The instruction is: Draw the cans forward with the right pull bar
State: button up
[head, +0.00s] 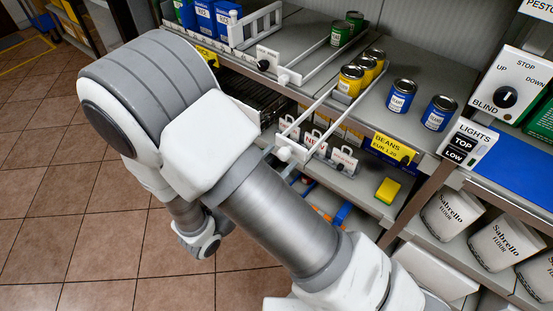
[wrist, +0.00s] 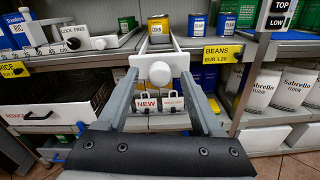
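The right pull bar (head: 325,133) is a white frame with long rods running back along the shelf beside the yellow cans (head: 350,80). Its round white knob (head: 284,154) sticks out at the front; in the wrist view the knob (wrist: 160,73) is between my fingers. My gripper (wrist: 158,84) is open, with a finger on each side of the knob and visible gaps to it. A yellow can (wrist: 158,25) stands behind the bar. In the head view my arm hides most of the gripper.
Two blue cans (head: 439,112) stand to the right of the bar. Another pull bar (head: 284,78) with green cans (head: 340,32) is to the left. A yellow BEANS label (head: 394,149) marks the shelf edge. Small NEW boxes (wrist: 147,104) and flour bags (wrist: 298,86) are below.

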dwell(0.4)
jog(key=p+v, duration=0.2)
jog(key=v, duration=1.5)
jog(key=shift+s+a, duration=0.15)
jog(key=shift+r, duration=0.1)
